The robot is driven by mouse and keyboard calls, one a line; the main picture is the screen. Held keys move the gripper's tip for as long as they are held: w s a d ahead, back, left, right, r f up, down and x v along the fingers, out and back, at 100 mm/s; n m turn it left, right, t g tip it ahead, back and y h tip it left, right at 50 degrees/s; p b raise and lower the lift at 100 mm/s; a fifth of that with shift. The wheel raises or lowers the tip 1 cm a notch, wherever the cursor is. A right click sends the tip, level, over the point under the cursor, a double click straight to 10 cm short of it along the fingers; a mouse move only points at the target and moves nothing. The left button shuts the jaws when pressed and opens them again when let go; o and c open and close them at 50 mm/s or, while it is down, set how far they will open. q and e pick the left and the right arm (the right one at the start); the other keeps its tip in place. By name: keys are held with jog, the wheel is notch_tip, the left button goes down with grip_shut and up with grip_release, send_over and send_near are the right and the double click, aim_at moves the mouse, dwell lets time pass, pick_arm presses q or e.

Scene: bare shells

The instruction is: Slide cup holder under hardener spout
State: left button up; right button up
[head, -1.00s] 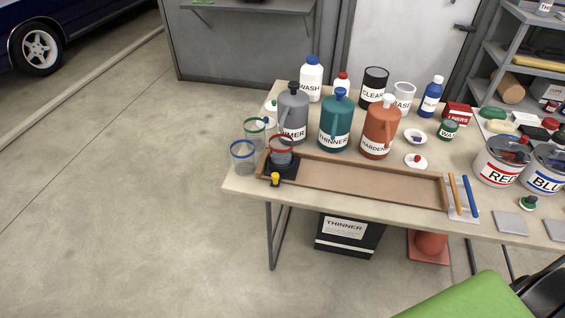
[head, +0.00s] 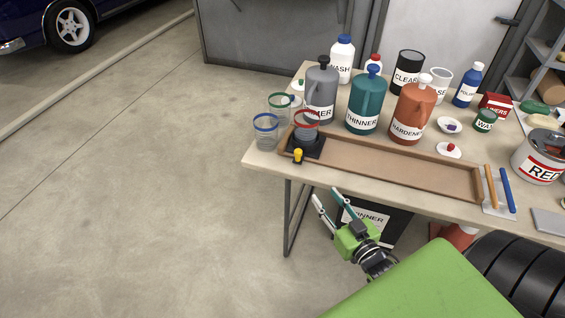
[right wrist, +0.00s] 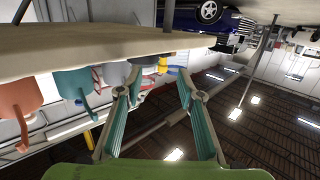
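The black cup holder (head: 312,151) with a yellow knob (head: 298,156) sits at the left end of a long wooden track (head: 400,168). A clear cup with a red rim (head: 306,130) stands in it. The orange hardener jug (head: 410,115) stands behind the track, right of the teal thinner jug (head: 366,103) and grey jug (head: 321,92). My right gripper (head: 325,195) is open and empty, in front of the table and below the holder. The right wrist view is upside down; the open fingers (right wrist: 158,78) point towards the holder's end of the table. My left gripper is out of view.
Clear cups with a blue rim (head: 266,135) and a green rim (head: 279,104) stand left of the holder. A black thinner can (head: 392,220) stands under the table. The floor at left is clear.

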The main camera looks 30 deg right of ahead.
aim_at(300, 154)
jog(key=shift+t, duration=0.5)
jog(key=w+r, duration=0.1)
jog(key=w, duration=0.4)
jog(key=w+r, duration=0.1)
jog(key=w, duration=0.3)
jog(key=w+r, duration=0.2)
jog(key=w, duration=0.3)
jog(key=shift+w+d+p, duration=0.2)
jog(key=shift+w+p, duration=0.15)
jog(key=shift+p, duration=0.05)
jog(key=shift+c, duration=0.3)
grip_shut()
